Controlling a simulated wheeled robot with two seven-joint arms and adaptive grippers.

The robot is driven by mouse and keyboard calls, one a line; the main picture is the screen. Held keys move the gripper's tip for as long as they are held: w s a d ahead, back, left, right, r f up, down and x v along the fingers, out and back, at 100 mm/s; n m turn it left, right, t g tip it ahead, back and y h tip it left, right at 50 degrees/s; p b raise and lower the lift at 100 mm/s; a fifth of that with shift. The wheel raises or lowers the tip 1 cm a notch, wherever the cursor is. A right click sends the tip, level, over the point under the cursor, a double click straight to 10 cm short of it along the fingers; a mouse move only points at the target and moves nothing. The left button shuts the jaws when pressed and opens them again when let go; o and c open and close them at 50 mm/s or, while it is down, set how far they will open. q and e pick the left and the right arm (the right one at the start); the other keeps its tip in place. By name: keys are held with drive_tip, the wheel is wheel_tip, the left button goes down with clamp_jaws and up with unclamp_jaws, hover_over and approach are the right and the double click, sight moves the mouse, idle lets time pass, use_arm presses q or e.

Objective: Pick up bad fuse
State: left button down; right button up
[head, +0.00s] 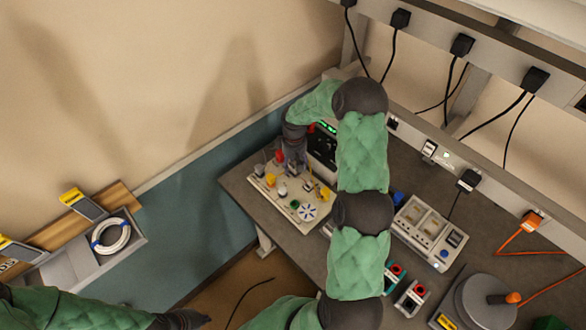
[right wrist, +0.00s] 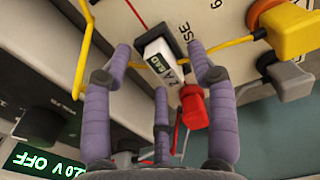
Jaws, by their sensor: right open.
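The bad fuse (right wrist: 160,64) is a small pale block with a dark lettered label. In the right wrist view it stands on the light board (right wrist: 210,22), beside printed letters partly reading "FUSE". My right gripper (head: 293,163) is over the board in the head view. In the right wrist view its purple fingers (right wrist: 160,72) are spread around the fuse, open, with gaps visible at the sides; contact cannot be told. In the head view the fuse is hidden or too small to make out. My left gripper (head: 182,319) is at the bottom edge, its fingers unclear.
Yellow leads (right wrist: 245,40) and a red plug (right wrist: 194,107) are close to the fingers. A power supply (head: 322,148) with a green display stands beside the board. A grey tester box (head: 428,232) and a round grey device (head: 487,300) are further right on the bench.

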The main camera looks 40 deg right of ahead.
drive_tip(key=c, duration=1)
drive_tip(key=shift+r, duration=0.15)
drive_tip(key=shift+c, duration=0.2)
